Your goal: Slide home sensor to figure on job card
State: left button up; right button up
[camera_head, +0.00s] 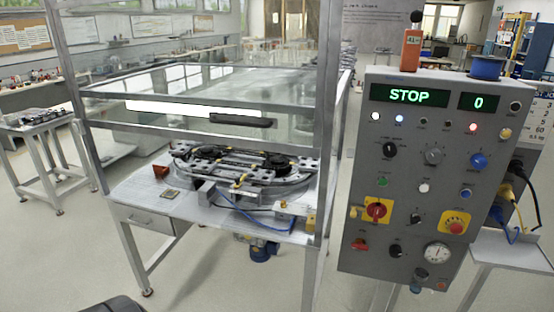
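The ring track (296,180) is a dark and silver oval on a table behind a clear guard. Small blocks and yellow parts sit along its front edge, but I cannot tell which is the home sensor. A blue cable (250,216) runs from the track's front to the right. A white card (545,104) at the right edge, partly cut off, carries figures such as 2, 5 and 60; it may be the job card. Neither of my grippers is in view.
The guard has a dark handle (241,120) on its front. A grey control panel (400,190) at the right shows STOP and 0. A side table (515,247) stands beside it.

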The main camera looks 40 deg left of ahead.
aim_at(238, 181)
jog(key=u, duration=1.7)
